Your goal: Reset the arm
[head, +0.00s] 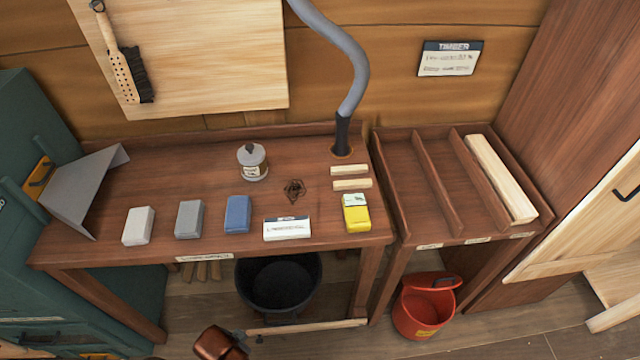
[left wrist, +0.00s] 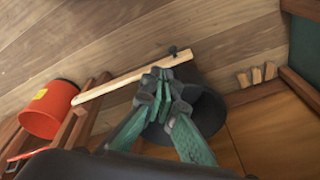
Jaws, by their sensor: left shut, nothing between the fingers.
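My left gripper (left wrist: 163,88) shows in the left wrist view with its green fingers together and nothing between them. Behind the fingers in that view is a black bin (left wrist: 205,112); I cannot tell how far apart they are. My right gripper is in neither view.
The workbench (head: 120,180) holds several blocks, a grey jar (head: 252,163), a dark tangle (head: 294,189) and a hose (head: 352,85). Below stand the black bin (head: 278,283) and a red bucket (head: 425,305). A pale wooden bar (head: 308,327) lies low in front. A divided rack (head: 400,175) adjoins right.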

